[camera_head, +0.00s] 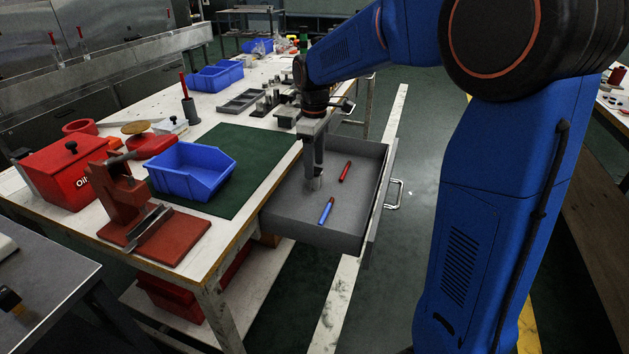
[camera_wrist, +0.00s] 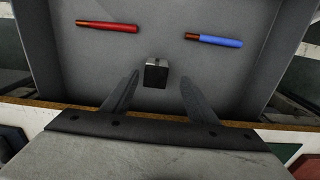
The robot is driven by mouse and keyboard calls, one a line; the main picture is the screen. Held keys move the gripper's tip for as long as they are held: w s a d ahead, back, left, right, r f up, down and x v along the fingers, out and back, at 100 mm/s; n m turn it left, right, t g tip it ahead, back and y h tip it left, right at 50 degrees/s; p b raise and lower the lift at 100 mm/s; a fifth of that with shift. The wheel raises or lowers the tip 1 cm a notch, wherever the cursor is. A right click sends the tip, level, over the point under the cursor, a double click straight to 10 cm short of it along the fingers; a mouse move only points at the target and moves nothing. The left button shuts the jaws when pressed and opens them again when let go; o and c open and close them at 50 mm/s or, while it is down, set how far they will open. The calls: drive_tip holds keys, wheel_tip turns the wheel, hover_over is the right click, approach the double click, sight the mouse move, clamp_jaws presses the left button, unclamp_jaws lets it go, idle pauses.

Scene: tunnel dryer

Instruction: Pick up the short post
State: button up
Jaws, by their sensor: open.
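The short post (camera_wrist: 156,74) is a small dark grey block with a lighter metal side, standing in the open grey drawer (camera_wrist: 165,50). In the head view the post (camera_head: 314,184) shows just under my gripper's fingers. My gripper (camera_head: 316,170) is over the drawer, pointing down. In the wrist view its two fingers (camera_wrist: 160,93) are spread apart, one on each side of the post and nearer the camera. They look empty. I cannot tell the exact height gap between fingertips and post.
A red marker (camera_head: 345,172) and a blue marker (camera_head: 326,211) lie in the drawer, away from the fingers. The drawer walls surround the post. The workbench holds a blue bin (camera_head: 191,171), a red box (camera_head: 66,170) and a green mat (camera_head: 243,150).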

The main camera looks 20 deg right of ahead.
sight(315, 170)
drive_tip(key=shift+w+d+f, duration=0.1)
drive_tip(key=shift+w+f, duration=0.1)
drive_tip(key=shift+f, duration=1.1)
drive_tip(key=shift+w+d+f, duration=0.1)
drive_tip(key=shift+w+f, duration=0.1)
drive_tip(key=shift+f, duration=1.1)
drive_tip(key=shift+c, duration=0.3)
drive_tip(key=c, duration=1.1)
drive_tip(key=shift+r, duration=0.15)
